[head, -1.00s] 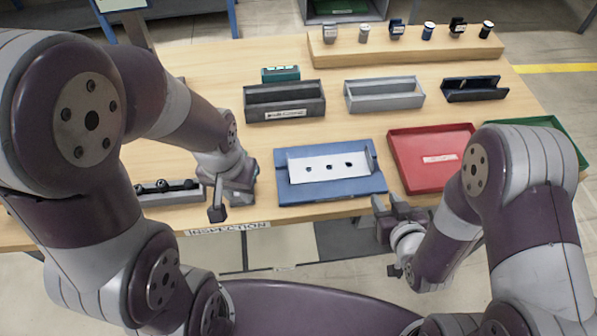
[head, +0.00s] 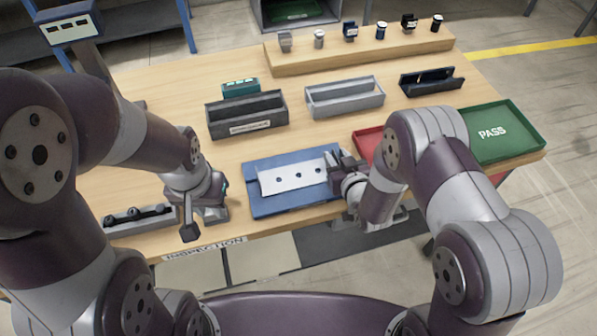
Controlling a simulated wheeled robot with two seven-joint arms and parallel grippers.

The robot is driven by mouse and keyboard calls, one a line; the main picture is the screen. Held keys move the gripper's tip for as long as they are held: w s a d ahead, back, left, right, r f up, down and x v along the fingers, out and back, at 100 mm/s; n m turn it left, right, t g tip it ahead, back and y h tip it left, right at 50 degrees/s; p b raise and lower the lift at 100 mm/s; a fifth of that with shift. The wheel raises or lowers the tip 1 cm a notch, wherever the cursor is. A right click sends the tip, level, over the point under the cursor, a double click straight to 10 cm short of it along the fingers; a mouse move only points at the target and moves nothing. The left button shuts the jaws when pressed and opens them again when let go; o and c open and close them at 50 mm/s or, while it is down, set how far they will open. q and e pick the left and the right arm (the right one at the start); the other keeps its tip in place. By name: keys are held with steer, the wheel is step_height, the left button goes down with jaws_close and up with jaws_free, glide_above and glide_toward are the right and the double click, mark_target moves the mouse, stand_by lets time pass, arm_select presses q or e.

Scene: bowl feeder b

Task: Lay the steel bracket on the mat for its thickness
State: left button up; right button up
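My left gripper (head: 203,213) hangs left of the mat, apart from the bracket, with one dark finger pointing down. Its other finger is not clear, so its opening cannot be told.
Black (head: 247,129) and grey (head: 345,107) open bins stand behind the mat. A red tray (head: 366,141) is partly behind my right arm, with a green PASS tray (head: 515,150) beyond. A wooden riser (head: 350,61) holds several small parts at the back. A grey holder (head: 135,224) is front left.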

steer(key=shift+s, duration=0.1)
jaws_close()
steer(key=shift+r, duration=0.2)
